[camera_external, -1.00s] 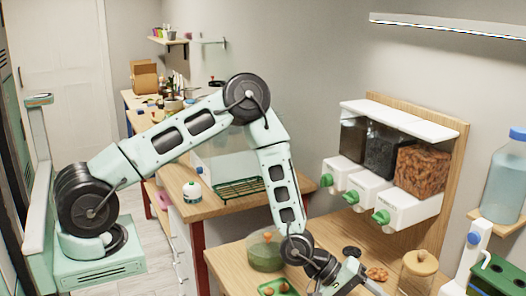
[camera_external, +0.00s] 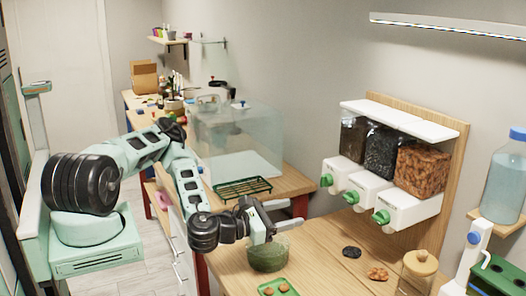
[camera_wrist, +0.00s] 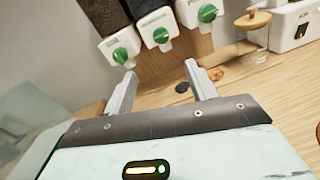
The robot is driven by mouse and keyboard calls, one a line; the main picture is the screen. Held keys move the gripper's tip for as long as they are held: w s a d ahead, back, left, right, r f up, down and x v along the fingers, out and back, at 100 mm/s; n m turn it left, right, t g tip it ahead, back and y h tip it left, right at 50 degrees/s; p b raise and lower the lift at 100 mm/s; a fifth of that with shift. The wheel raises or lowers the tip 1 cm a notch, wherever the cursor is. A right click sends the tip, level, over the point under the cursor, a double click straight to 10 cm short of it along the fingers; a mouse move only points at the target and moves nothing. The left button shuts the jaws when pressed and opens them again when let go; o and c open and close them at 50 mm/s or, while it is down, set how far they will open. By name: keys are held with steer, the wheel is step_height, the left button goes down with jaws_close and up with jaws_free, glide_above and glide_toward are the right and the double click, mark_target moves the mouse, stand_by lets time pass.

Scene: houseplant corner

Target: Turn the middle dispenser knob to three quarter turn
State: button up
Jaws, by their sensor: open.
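The dispenser has three white boxes under clear bins on a wooden back board. The middle dispenser knob (camera_external: 351,197) is green, on the front of the middle box; it also shows in the wrist view (camera_wrist: 160,36), top centre. The left knob (camera_external: 327,180) and right knob (camera_external: 382,216) look alike. The exact turn of the middle knob is too small to tell. My gripper (camera_external: 292,215) is open and empty, left of the dispenser and apart from it. In the wrist view its fingers (camera_wrist: 160,66) point toward the boxes, with the middle knob beyond the gap between the tips.
A green-filled glass jar (camera_external: 268,254) stands just below my gripper. A green tray (camera_external: 278,287), dark stones (camera_external: 352,252), brown pieces (camera_external: 378,273) and a lidded jar (camera_external: 418,270) are on the table. A clear tank (camera_external: 240,140) stands behind. Table before the dispenser is mostly clear.

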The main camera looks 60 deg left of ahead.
steer(key=w+b, duration=0.2)
steer(key=b, duration=0.2)
steer(key=p, duration=0.4)
glide_toward(346, 200)
steer(key=w, duration=0.8)
steer(key=shift+d+r, duration=0.1)
steer(key=shift+d, duration=0.1)
steer(key=shift+w, duration=0.65)
steer(key=c, duration=1)
